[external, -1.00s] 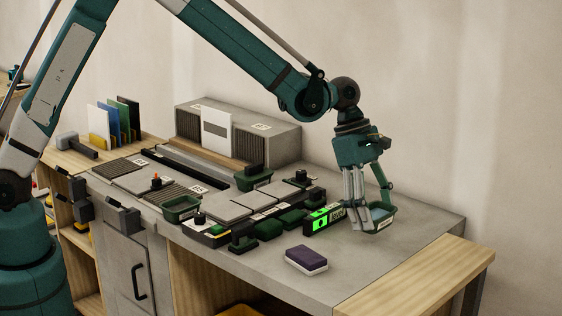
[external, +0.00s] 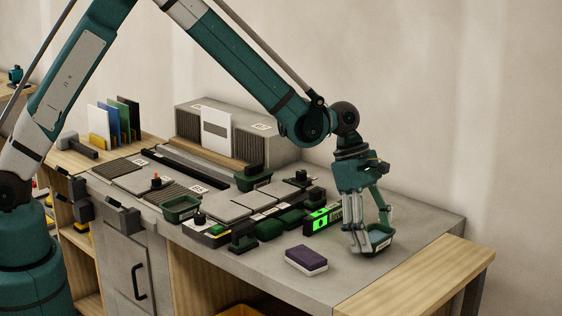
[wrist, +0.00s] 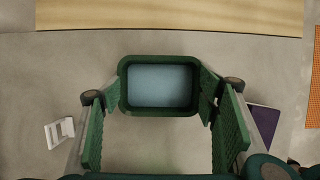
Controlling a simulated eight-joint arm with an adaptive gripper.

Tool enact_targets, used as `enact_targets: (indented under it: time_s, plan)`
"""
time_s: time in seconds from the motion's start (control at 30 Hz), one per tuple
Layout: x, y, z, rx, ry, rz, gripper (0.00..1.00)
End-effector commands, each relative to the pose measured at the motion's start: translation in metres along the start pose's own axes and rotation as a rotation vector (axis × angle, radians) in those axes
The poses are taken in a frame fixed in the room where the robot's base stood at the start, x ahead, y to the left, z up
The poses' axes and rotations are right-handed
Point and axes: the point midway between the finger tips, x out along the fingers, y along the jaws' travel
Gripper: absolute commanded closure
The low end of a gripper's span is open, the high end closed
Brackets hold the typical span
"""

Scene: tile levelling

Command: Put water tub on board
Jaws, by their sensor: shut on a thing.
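The water tub (external: 384,246) is a small dark green open box with pale blue water inside, near the right end of the grey bench. It also shows in the wrist view (wrist: 160,111), upright and level, between my two fingers. My gripper (external: 368,236) is shut on the tub, one finger at each side. I cannot tell whether the tub's underside touches the bench. A pale wooden board (external: 420,280) lies along the bench's right end, beyond the tub, and crosses the top of the wrist view (wrist: 170,14). The tub is over grey surface, apart from this board.
A purple and white sponge block (external: 306,257) lies left of the tub. A device with a bright green display (external: 322,219) stands behind it. Grey tiles (external: 228,206), green tubs and black-knobbed tools crowd the left. Grey bench between tub and board is clear.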

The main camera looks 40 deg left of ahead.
Motion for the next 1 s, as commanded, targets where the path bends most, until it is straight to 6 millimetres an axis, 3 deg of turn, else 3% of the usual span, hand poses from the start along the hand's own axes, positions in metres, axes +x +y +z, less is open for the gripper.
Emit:
enact_targets:
  time_s: [0.57,0.6,0.67,1.0]
  plan:
    - [0.0104,-0.0001,-0.0044,0.0,0.0,0.0,0.57]
    - [0.0096,-0.0001,-0.0041,0.0,0.0,0.0,0.35]
    - [0.0093,-0.0001,-0.004,0.0,0.0,0.0,0.27]
    - [0.009,-0.0001,-0.0038,0.0,0.0,0.0,0.26]
